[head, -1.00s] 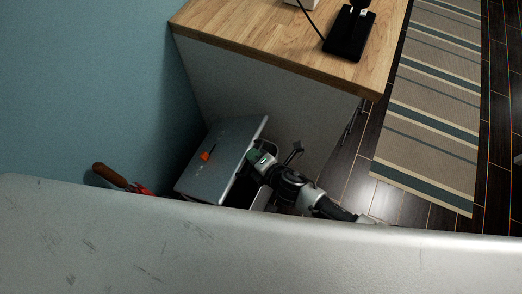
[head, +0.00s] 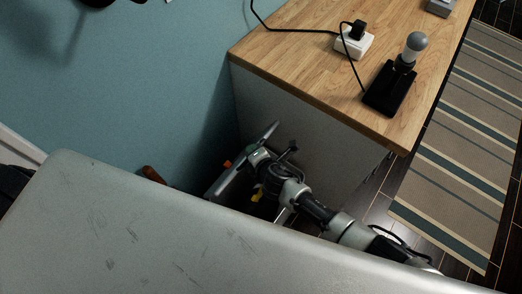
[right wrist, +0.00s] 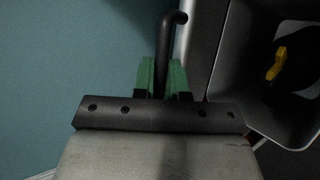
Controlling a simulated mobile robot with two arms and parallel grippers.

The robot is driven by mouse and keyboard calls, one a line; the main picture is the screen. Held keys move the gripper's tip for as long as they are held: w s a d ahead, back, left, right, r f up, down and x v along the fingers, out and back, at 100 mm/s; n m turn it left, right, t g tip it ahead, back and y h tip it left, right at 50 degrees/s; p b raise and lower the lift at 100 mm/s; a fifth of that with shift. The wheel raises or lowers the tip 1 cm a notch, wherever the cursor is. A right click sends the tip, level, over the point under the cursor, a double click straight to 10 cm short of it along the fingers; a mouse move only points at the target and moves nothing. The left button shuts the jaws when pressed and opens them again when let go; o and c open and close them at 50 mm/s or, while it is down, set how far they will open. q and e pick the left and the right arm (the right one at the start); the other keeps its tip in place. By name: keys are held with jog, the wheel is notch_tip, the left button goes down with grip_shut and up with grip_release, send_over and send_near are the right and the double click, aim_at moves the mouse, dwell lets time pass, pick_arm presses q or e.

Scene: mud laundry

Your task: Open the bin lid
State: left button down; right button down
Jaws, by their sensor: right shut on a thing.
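The bin's grey lid (head: 231,182) stands raised and steeply tilted between the wall and the counter, seen nearly edge-on in the head view. My right gripper (head: 259,157) is at the lid's raised edge. In the right wrist view, its green fingers (right wrist: 162,76) are shut around a dark bent bar (right wrist: 166,42), which looks like the lid's handle. The open bin (right wrist: 226,85) shows at the right of that view, with a yellow item (right wrist: 274,64) on something dark inside. My arm hides much of the bin in the head view. My left gripper is not in view.
A wooden counter (head: 300,70) with a grey side panel stands close beside the bin. It carries a lamp on a black base (head: 390,90) and a white socket block (head: 355,43). A brown handle (head: 153,174) shows near the wall. A striped rug (head: 450,160) lies right.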

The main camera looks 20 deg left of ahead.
jog(key=shift+w+r, duration=0.1)
jog(key=shift+w, duration=0.1)
jog(key=c, duration=1.2)
grip_release()
jog(key=shift+s+d, duration=0.1)
jog(key=shift+s, duration=0.1)
jog(key=shift+w+p+v, duration=0.2)
jog(key=shift+p+v, duration=1.15)
jog(key=shift+v, duration=3.9)
jog(key=shift+d+r, duration=0.1)
jog(key=shift+r, duration=0.05)
